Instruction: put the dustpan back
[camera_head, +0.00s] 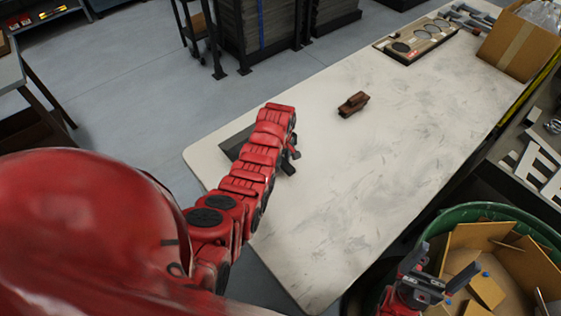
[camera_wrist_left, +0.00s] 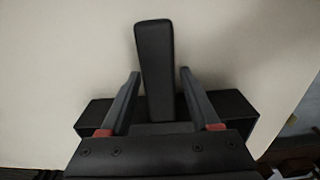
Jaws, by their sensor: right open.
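The dustpan (camera_head: 233,143) is dark grey and lies on the pale worktable near its left edge, partly hidden behind my left arm in the head view. In the left wrist view its black handle (camera_wrist_left: 155,60) points up between the two fingers of my left gripper (camera_wrist_left: 160,75). Those fingers are apart, with a gap on each side of the handle. The dustpan's wide body (camera_wrist_left: 232,108) shows behind the fingers on both sides. In the head view my left gripper is mostly hidden by its own arm. My right gripper (camera_head: 436,268) is open and empty, above the green bin.
The worktable (camera_head: 390,170) has a wide clear middle. A small brown wooden object (camera_head: 353,104) lies on it. A tool board (camera_head: 415,42) and a cardboard box (camera_head: 517,45) are at the far end. A green bin (camera_head: 485,210) of cardboard stands at the lower right.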

